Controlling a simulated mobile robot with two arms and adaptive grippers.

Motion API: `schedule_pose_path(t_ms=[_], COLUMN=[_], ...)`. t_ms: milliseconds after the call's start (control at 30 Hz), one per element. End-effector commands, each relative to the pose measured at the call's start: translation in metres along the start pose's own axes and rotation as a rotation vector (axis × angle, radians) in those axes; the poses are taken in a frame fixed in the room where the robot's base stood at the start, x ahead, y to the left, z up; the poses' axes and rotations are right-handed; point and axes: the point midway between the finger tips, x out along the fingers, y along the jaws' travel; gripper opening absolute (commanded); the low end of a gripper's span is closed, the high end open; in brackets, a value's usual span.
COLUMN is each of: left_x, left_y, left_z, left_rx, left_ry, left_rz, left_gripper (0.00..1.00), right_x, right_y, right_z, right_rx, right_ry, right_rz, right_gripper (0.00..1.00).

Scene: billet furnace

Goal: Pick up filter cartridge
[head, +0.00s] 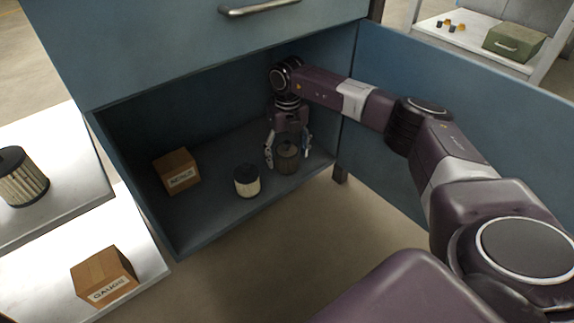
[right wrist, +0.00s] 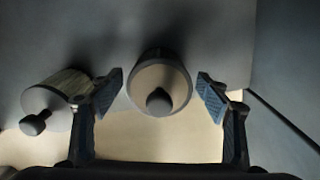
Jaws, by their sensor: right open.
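My right gripper (head: 289,150) is inside the blue cabinet, pointing down with its fingers open around a dark brownish cylinder (head: 287,160). In the right wrist view this cylinder (right wrist: 160,80) is between the fingertips (right wrist: 162,88), with a gap on both sides; a dark knob shows on its round end. A second, cream cylinder with a dark top (head: 247,187) stands just left of the gripper; its ribbed side shows in the right wrist view (right wrist: 62,85). A larger pleated cartridge with black ends (head: 22,180) stands on the white surface at far left. My left gripper is not in view.
A cardboard box (head: 177,171) sits on the cabinet floor at left. The cabinet's open door (head: 460,90) is on the right, and a drawer front is above. A box marked GAUGE (head: 105,277) lies on a lower white shelf. A green box (head: 514,41) is at back right.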

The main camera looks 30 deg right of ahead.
Motion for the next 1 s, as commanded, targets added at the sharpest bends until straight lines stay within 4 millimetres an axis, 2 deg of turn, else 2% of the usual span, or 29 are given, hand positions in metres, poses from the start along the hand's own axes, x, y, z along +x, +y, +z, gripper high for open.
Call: schedule_pose_path(t_ms=[33, 100, 400, 833, 1000], left_x=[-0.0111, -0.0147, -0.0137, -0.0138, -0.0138], left_y=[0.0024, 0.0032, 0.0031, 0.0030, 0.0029], left_z=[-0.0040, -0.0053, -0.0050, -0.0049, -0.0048], left_rx=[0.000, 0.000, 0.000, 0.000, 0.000], left_ry=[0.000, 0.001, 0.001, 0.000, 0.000], left_rz=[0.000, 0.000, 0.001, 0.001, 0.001], left_gripper=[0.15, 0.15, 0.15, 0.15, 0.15], right_x=[0.0132, 0.0176, 0.0172, 0.0173, 0.0170], right_y=[0.0005, 0.0005, 0.0007, 0.0007, 0.0007], right_z=[0.0000, 0.0002, 0.0002, 0.0002, 0.0004], right_rx=[0.000, 0.000, 0.000, -0.001, 0.000], right_ry=[0.000, 0.000, 0.000, 0.000, -0.001], right_rz=[0.000, 0.000, 0.001, 0.000, 0.001], right_gripper=[0.70, 0.70, 0.69, 0.22, 0.22])
